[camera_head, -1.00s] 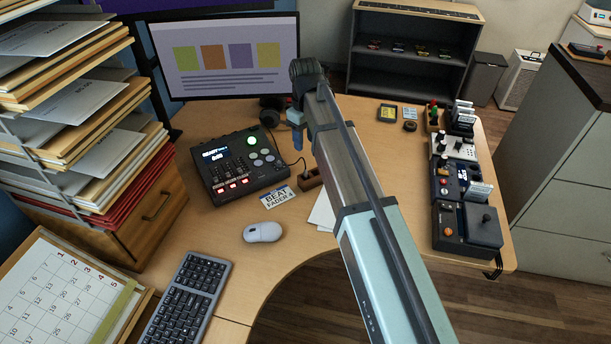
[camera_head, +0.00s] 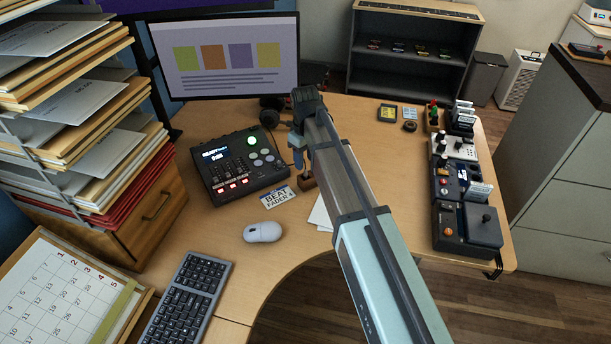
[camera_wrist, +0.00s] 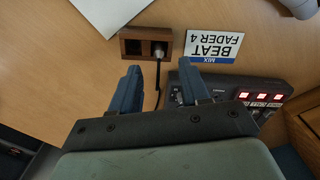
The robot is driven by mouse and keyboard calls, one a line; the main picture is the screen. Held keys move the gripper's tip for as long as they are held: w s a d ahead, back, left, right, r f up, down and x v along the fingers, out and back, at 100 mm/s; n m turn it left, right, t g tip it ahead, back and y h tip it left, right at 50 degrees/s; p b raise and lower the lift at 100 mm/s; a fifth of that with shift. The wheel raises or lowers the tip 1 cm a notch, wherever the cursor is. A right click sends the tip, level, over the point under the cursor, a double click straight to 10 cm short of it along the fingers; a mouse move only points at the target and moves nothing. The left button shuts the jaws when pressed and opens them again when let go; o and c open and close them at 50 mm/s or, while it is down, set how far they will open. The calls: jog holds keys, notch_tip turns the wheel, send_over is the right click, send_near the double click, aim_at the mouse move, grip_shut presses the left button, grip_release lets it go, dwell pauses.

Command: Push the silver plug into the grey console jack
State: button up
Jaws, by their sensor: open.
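The silver plug (camera_wrist: 158,55) sits in the right socket of a small brown wooden holder (camera_wrist: 131,47) in the wrist view, with a dark cable running down from it. In the head view, the holder (camera_head: 307,184) shows beside the dark grey console (camera_head: 246,182), and my gripper hides the plug. My gripper (camera_wrist: 160,78) is open and empty, its blue fingers apart and short of the holder in the wrist view, with the cable between them. It hangs above the desk near the holder in the head view (camera_head: 297,158). I cannot make out the console's jack.
A "BEAT FADER 4" card (camera_head: 279,197) lies between console and mouse (camera_head: 262,232). A monitor (camera_head: 228,55) stands behind. Paper trays (camera_head: 125,180) rise at left. Several small devices (camera_head: 455,190) line the right edge. The desk centre right is clear.

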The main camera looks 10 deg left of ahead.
aim_at(305, 174)
jog(key=shift+f, duration=2.6)
jog(key=shift+c, duration=0.3)
grip_shut()
